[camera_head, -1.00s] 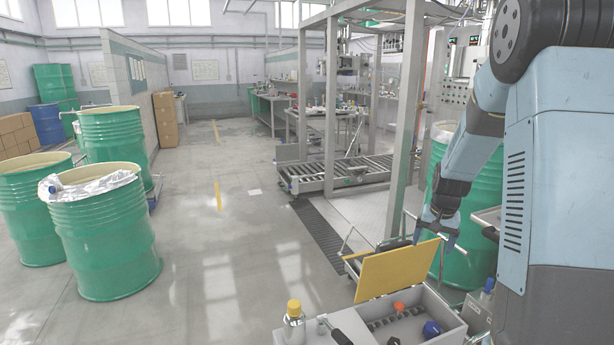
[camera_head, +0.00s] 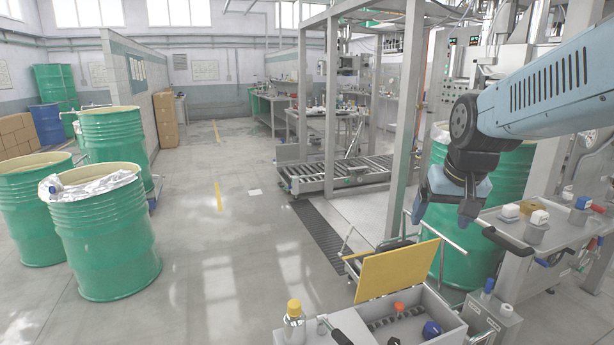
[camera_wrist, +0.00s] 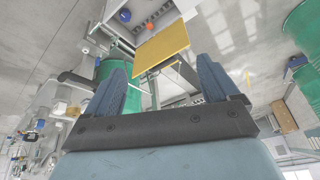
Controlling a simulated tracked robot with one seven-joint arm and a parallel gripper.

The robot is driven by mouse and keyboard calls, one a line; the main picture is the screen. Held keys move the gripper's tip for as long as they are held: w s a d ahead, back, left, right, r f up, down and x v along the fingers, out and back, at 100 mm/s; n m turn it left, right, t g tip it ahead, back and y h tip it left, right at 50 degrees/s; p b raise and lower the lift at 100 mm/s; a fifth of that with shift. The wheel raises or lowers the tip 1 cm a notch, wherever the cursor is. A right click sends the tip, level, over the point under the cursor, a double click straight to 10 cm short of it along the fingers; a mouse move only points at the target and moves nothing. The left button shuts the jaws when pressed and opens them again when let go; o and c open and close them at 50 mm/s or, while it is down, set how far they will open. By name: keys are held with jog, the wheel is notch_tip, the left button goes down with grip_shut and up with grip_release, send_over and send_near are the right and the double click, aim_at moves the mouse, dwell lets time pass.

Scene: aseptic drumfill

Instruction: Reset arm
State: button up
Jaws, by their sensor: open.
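My gripper (camera_head: 441,214) hangs at the right of the head view, in front of a green drum (camera_head: 502,190). Its two blue-grey fingers are spread apart with nothing between them. In the wrist view my gripper (camera_wrist: 165,88) also shows open and empty. Below it in the head view stands a grey box (camera_head: 432,318) with a raised yellow lid (camera_head: 397,270); an orange-capped item and a blue item lie inside. The yellow lid also shows in the wrist view (camera_wrist: 161,46), beyond the fingertips.
A grey cart (camera_head: 563,236) with several small containers stands at the right. A yellow-capped bottle (camera_head: 294,322) stands beside the box. Several green drums, one foil-covered (camera_head: 107,240), stand at the left. A roller conveyor (camera_head: 335,175) lies behind a metal frame. The middle floor is clear.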

jog(key=s+a+r+n+t, duration=0.1)
jog(key=s+a+r, duration=0.1)
jog(key=s, duration=0.8)
jog(key=shift+s+a, duration=0.2)
jog(key=shift+s, duration=0.2)
jog(key=shift+c, duration=0.4)
